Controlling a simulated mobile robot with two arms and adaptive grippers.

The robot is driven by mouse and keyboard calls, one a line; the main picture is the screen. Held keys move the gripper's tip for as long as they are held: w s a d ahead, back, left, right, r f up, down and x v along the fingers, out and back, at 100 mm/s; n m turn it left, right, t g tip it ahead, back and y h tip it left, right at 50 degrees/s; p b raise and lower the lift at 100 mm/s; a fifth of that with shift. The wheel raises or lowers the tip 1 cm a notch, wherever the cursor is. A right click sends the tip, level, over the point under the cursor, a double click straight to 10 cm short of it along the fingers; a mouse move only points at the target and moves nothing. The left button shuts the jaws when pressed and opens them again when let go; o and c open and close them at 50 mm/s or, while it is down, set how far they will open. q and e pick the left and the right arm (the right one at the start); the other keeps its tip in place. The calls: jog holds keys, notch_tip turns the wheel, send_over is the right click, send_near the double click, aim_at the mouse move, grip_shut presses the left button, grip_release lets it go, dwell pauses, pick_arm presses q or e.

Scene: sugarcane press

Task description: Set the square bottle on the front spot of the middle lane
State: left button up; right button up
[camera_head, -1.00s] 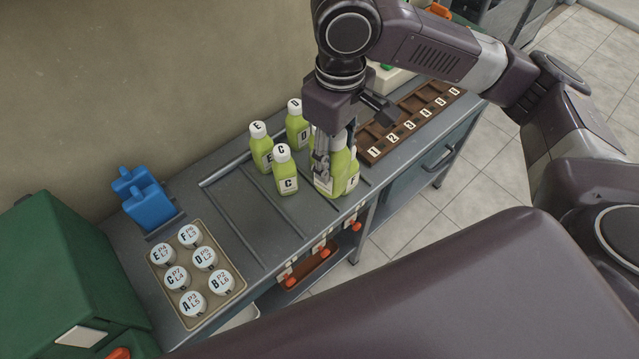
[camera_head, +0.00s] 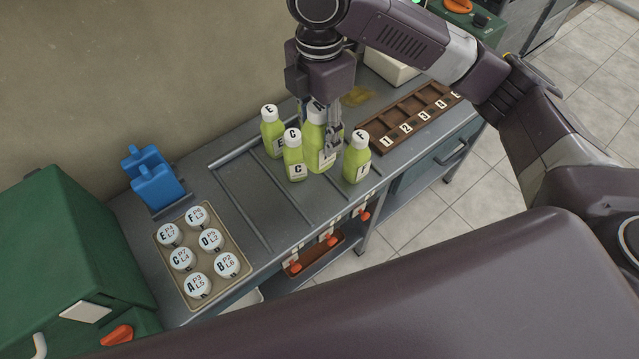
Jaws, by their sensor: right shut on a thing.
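My right gripper (camera_head: 332,150) points down and is shut on a green bottle (camera_head: 314,148) with a white cap and label. The gripper hides part of it, and I cannot tell whether its base touches the bench. Bottle C (camera_head: 293,158) stands just left of it, bottle E (camera_head: 271,134) behind to the left, and bottle F (camera_head: 357,160) to the right. Bottle D is hidden now. The bottles stand among the thin rails that divide the grey bench top (camera_head: 262,206) into lanes. My left gripper is out of view.
A brown numbered rack (camera_head: 395,122) is at the right. The lanes left of bottle C are empty.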

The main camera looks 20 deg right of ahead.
aim_at(320, 145)
jog(key=shift+f+p, duration=0.7)
jog(key=shift+f, duration=7.45)
jog(key=o, duration=1.4)
jog(key=shift+f, duration=0.15)
jog(key=shift+o, duration=0.2)
notch_tip(320, 145, up, 12)
jog(key=shift+r+b, duration=0.2)
jog(key=shift+b, duration=0.7)
